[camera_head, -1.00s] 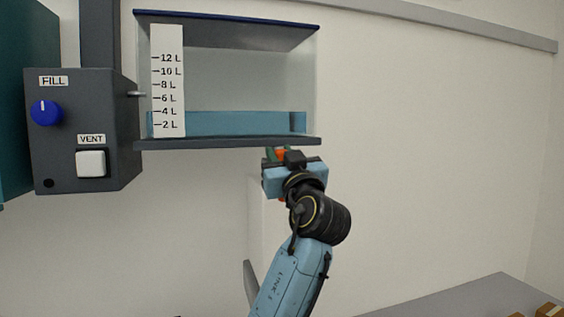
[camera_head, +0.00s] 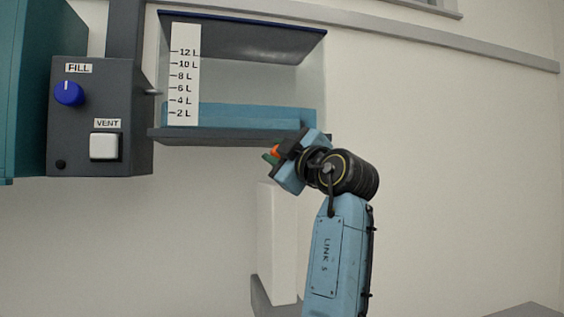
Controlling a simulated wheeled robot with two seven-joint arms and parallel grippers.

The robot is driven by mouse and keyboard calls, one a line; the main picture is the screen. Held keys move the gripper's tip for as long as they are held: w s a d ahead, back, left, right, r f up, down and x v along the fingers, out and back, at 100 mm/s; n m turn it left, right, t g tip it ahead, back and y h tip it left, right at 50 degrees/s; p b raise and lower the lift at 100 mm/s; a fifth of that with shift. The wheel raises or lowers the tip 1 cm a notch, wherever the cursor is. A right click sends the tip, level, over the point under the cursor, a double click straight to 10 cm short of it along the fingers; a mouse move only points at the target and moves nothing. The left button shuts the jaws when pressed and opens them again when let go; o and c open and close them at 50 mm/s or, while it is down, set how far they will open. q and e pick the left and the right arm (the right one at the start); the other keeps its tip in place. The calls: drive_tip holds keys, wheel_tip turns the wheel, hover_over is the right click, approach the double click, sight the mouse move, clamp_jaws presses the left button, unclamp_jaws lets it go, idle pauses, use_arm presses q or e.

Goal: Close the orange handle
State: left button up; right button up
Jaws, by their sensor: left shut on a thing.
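The orange handle (camera_head: 275,151) shows as a small orange patch just under the tank's base, mostly hidden by my gripper. My left gripper (camera_head: 277,157) is shut on it, tilted, with its arm coming up from below. A small dark green part (camera_head: 268,159) shows beside the handle. The clear tank (camera_head: 240,85) above holds a layer of blue liquid (camera_head: 235,115) at about the 2 to 4 L marks of its white scale (camera_head: 185,75). My right gripper is out of view.
A dark grey control box (camera_head: 100,75) with a blue FILL knob (camera_head: 69,93) and a white VENT button (camera_head: 104,146) stands left of the tank. A pale upright block (camera_head: 278,240) is below the handle. The wall to the right is bare.

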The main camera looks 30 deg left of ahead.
use_arm(q)
drive_tip(key=n, duration=0.1)
drive_tip(key=n+g, duration=0.1)
drive_tip(key=f+n, duration=0.1)
drive_tip(key=n, duration=0.1)
drive_tip(key=shift+s+a+f+h, duration=0.1)
drive_tip(key=shift+s+a+h, duration=0.15)
drive_tip(key=shift+h, duration=0.15)
drive_tip(key=shift+s+f+n+g+h, duration=0.1)
drive_tip(key=shift+f+n+g+h, duration=0.25)
drive_tip(key=shift+n, duration=0.6)
drive_tip(key=shift+f+n+g+h, duration=0.25)
drive_tip(key=shift+f+n, duration=0.1)
drive_tip(key=shift+n, duration=0.6)
drive_tip(key=o, duration=1)
drive_tip(key=b+v, duration=0.2)
drive_tip(key=v, duration=1.1)
drive_tip(key=shift+s+d, duration=0.1)
drive_tip(key=shift+d, duration=0.05)
drive_tip(key=shift+r, duration=0.1)
